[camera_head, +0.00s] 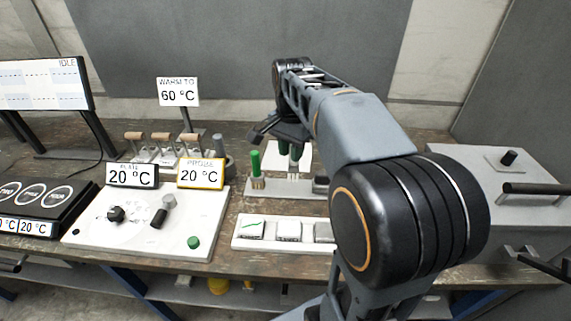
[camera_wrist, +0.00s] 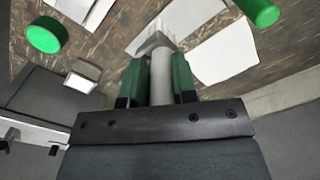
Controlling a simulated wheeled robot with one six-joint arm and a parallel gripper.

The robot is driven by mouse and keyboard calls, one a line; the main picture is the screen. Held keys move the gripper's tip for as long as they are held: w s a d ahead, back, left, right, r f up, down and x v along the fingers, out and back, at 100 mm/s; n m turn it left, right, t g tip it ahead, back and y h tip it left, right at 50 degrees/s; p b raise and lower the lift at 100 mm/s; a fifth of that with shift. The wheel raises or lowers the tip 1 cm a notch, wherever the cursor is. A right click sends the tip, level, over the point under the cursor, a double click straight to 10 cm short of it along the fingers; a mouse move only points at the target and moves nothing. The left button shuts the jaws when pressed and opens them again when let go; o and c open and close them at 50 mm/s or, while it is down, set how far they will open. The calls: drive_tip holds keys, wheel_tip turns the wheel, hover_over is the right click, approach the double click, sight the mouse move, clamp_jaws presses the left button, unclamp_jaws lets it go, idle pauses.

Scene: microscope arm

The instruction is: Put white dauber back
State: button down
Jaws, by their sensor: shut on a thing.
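My gripper (camera_head: 290,150) has green fingers and is shut on the white dauber. In the wrist view, the dauber is a pale cylinder (camera_wrist: 162,76) between the two green fingers (camera_wrist: 158,80), with a paler, flared end beyond them. In the head view, the dauber is mostly hidden by my fingers. I cannot tell whether the held dauber touches the rack.
A white tray (camera_head: 262,244) with several square pads lies in front of the rack. A white panel (camera_head: 130,235) with knobs and 20 °C signs is on the left. Wooden-handled tools (camera_head: 160,138) stand behind it. A grey box (camera_head: 490,200) is on the right.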

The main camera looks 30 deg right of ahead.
drive_tip(key=w+d+f, duration=0.1)
drive_tip(key=w+f, duration=0.3)
drive_tip(key=f, duration=0.5)
drive_tip(key=shift+w, duration=0.35)
drive_tip(key=shift+f, duration=0.1)
drive_tip(key=c, duration=0.9)
unclamp_jaws()
